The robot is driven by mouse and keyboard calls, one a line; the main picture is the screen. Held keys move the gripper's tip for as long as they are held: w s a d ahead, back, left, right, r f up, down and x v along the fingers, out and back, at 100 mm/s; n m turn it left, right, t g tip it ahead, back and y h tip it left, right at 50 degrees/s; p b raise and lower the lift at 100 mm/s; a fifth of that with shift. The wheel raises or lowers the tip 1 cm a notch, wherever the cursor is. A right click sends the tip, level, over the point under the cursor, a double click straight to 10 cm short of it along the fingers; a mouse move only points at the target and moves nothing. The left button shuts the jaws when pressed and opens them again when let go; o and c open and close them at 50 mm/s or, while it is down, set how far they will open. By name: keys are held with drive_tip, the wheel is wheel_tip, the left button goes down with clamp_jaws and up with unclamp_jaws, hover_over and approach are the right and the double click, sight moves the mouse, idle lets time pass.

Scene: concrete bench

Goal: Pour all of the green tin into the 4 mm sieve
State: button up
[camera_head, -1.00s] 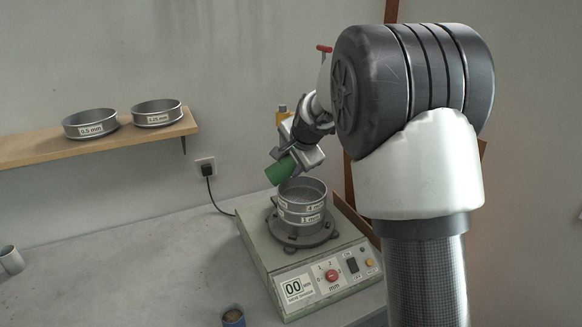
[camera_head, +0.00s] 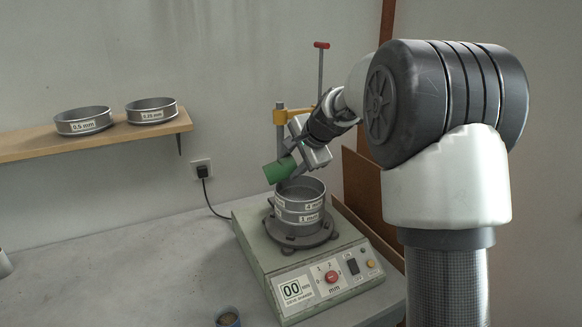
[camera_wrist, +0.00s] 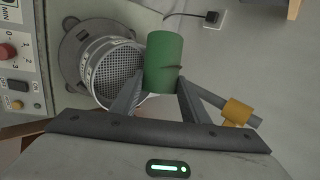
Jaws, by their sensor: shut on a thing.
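The green tin (camera_head: 279,170) is tilted above the sieve stack, its lower end toward the left of the rim. My gripper (camera_head: 298,162) is shut on the tin; the wrist view shows the tin (camera_wrist: 164,62) between the two fingers (camera_wrist: 160,97). The 4 mm sieve (camera_head: 301,190) is the top ring of the stack on the shaker, above the 1 mm sieve (camera_head: 299,216). In the wrist view its perforated mesh (camera_wrist: 118,68) shows beside the tin, partly covered by tin and finger. The tin's inside is hidden, and I see no material falling.
The shaker (camera_head: 303,263) has a front panel with a red button and "00" display. A post with a yellow clamp (camera_head: 289,115) stands behind the stack. A shelf (camera_head: 95,140) holds the 0.5 mm and 0.25 mm sieves. A small container (camera_head: 228,318) stands at the front.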

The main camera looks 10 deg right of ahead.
drive_tip(key=shift+w+d+f+m+y+b, duration=0.1)
drive_tip(key=shift+d+f+m+y+b, duration=0.2)
drive_tip(key=shift+f+y+b, duration=0.45)
drive_tip(key=shift+w+d+f+m+y+b, duration=0.1)
drive_tip(key=shift+d+f+m+y+b, duration=0.25)
drive_tip(key=shift+b, duration=0.75)
drive_tip(key=shift+w+d+r+m+y+b, duration=0.1)
drive_tip(key=shift+d+m+y+b, duration=0.4)
drive_tip(key=shift+y, duration=0.85)
drive_tip(key=shift+d+r+m+y+b, duration=0.15)
drive_tip(key=shift+d+m+y, duration=0.6)
drive_tip(key=shift+y, duration=0.6)
drive_tip(key=shift+f, duration=0.1)
